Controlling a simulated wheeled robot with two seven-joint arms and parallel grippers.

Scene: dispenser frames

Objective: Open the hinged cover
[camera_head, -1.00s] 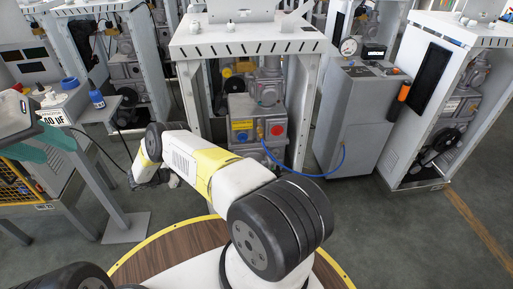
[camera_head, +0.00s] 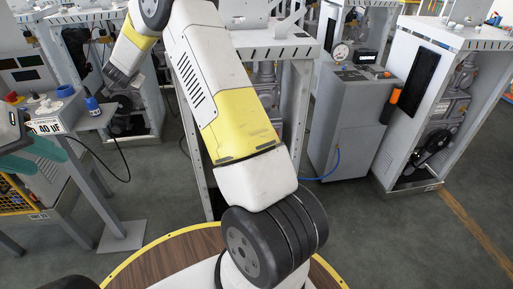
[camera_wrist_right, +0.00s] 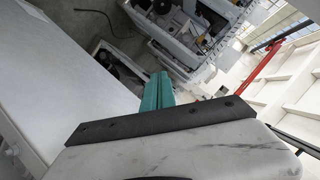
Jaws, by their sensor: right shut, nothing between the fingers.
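I cannot clearly tell which part is the hinged cover; several white dispenser frames stand in the head view, one in the middle (camera_head: 303,125) and one at the right (camera_head: 385,160).
A grey cabinet (camera_head: 345,130) with a gauge stands between the middle and right frames. A stand with a "40 µF" label (camera_head: 47,126) and a blue bottle (camera_head: 92,104) are at the left. Floor is free at the lower right.

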